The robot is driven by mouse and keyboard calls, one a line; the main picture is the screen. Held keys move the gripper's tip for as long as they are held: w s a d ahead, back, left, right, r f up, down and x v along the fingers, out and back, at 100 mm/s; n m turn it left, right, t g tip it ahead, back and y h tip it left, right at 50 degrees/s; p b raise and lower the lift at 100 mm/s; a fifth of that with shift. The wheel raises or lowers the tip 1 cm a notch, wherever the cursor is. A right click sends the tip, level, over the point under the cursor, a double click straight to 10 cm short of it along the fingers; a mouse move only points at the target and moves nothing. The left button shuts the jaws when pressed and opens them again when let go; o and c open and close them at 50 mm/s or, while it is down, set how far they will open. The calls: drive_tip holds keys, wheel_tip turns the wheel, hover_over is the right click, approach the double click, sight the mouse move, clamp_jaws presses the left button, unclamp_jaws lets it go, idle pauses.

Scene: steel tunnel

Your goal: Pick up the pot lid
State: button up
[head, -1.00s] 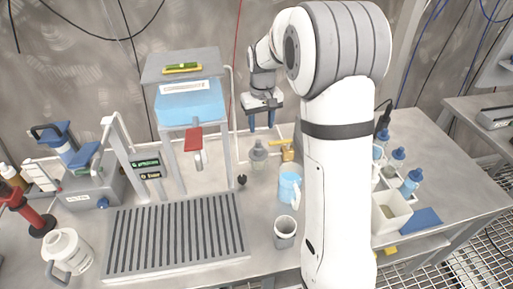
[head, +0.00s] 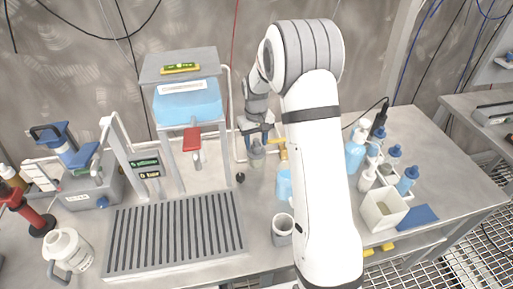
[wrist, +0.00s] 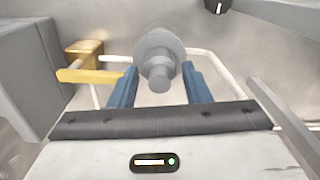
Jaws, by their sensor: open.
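The pot lid, a grey round piece with a short knob (wrist: 160,75), sits between my fingers in the wrist view. In the head view it tops a small grey pot (head: 257,157) on the bench, behind the blue mug. My gripper (head: 256,136) is open and points down over it, with one blue finger on each side. In the wrist view a gap shows between the knob and each finger. The pot's lower body is mostly hidden by the lid in the wrist view.
A yellow-handled valve (wrist: 95,74) is close to the left finger. A pale pipe (wrist: 205,62) runs behind the lid. A blue mug (head: 284,185) and grey cup (head: 282,229) stand in front. A frame with a blue tank (head: 188,101) stands left.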

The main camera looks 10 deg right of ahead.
sight(256, 140)
drive_tip(key=c, duration=0.7)
wheel_tip(256, 140, up, 10)
drive_tip(key=shift+r+b, duration=0.1)
drive_tip(key=shift+b, duration=0.45)
drive_tip(key=shift+c, duration=0.2)
